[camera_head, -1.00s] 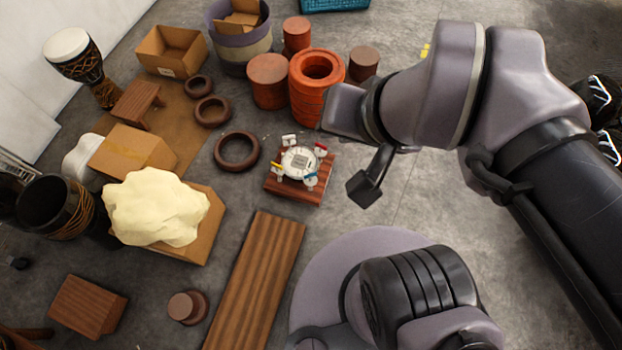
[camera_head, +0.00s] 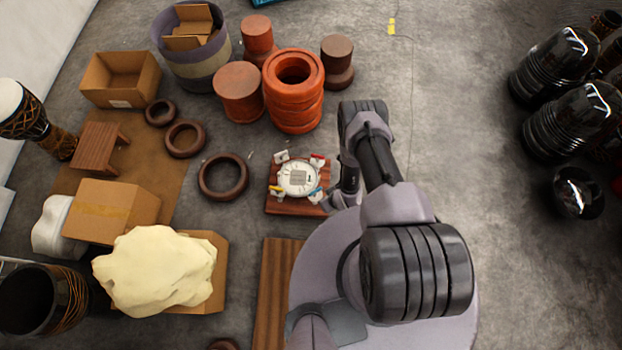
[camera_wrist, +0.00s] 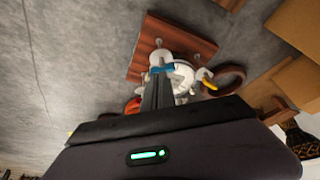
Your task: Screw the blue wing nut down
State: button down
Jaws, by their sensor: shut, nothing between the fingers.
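The blue wing nut (camera_head: 315,193) is at the lower right corner of the round white fixture (camera_head: 299,178) on a small wooden board (camera_head: 285,207). It also shows in the wrist view (camera_wrist: 162,69), just beyond my fingertips. My gripper (camera_wrist: 158,78) is shut with nothing between its fingers. In the head view my gripper (camera_head: 328,200) is at the board's right edge, close beside the blue wing nut. I cannot tell whether it touches the nut. The nut's thread and height are hidden. Yellow (camera_head: 276,188) and red (camera_head: 318,159) wing nuts sit at other corners.
A dark ring (camera_head: 223,177) lies left of the board. Orange drums (camera_head: 294,90) stand behind it. A long wooden plank (camera_head: 270,290) lies in front.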

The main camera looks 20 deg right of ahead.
aim_at(315, 193)
jog(key=a+b+x, duration=0.2)
jog(key=b+x, duration=0.4)
jog(key=x, duration=0.6)
jog(key=shift+w, duration=0.35)
